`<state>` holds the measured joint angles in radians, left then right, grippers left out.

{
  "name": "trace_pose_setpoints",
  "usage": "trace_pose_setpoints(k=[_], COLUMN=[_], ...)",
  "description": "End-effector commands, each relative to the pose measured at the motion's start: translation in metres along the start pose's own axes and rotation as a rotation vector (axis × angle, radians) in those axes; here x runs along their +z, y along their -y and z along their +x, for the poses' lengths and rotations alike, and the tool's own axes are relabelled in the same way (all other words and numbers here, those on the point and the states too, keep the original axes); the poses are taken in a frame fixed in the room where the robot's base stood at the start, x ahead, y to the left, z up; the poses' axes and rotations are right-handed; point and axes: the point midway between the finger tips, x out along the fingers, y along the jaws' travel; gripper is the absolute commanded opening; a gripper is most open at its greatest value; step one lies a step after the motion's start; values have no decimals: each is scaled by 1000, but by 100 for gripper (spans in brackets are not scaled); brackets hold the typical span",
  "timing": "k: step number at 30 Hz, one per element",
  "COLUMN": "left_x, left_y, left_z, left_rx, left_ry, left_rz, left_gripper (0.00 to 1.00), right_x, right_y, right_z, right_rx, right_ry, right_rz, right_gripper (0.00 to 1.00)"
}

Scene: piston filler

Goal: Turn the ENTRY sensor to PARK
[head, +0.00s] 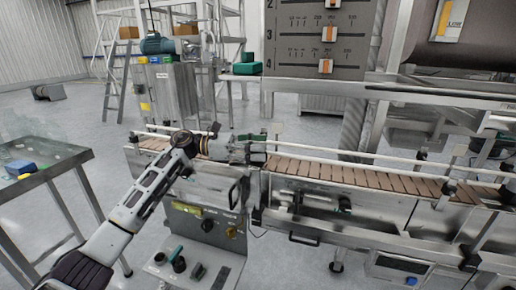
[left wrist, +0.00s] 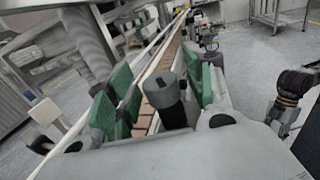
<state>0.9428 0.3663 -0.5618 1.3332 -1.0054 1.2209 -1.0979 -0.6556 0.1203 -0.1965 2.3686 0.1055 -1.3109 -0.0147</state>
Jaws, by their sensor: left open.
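My left gripper (head: 258,147) reaches over the near side of the conveyor (head: 350,176) in the head view. It is open; its green-padded fingers also show in the left wrist view (left wrist: 160,78). A grey cylindrical part with a dark lower band (left wrist: 168,93) stands between the fingers in that view. It may be the ENTRY sensor, but no label or PARK mark is readable. I cannot tell whether the fingers touch it. In the head view the gripper hides this spot.
A rail (head: 345,153) runs along the slatted belt. A control box with knobs (head: 205,222) sits below the gripper. A panel with orange sliders (head: 318,38) stands behind the conveyor. A metal table (head: 45,170) holds a blue item (head: 20,168) at left. Open floor lies between.

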Motion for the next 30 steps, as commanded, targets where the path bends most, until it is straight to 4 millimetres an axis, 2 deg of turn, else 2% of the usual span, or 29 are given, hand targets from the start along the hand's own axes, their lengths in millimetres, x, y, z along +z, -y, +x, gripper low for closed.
trace_pose_setpoints(k=[8,24,30], left_x=[0,-1,-1], left_y=[-1,-1,0], left_z=[-20,-96,-114], left_rx=[2,1,0], left_ry=[0,0,0], left_rz=[-1,-1,-1], left_gripper=[52,52,52], right_x=[-2,-2,-3], right_y=[0,0,0], right_z=[0,0,0], right_rx=[-1,-1,-1], right_ry=[-4,-5,-6], right_rz=[3,4,4], right_gripper=[40,40,40])
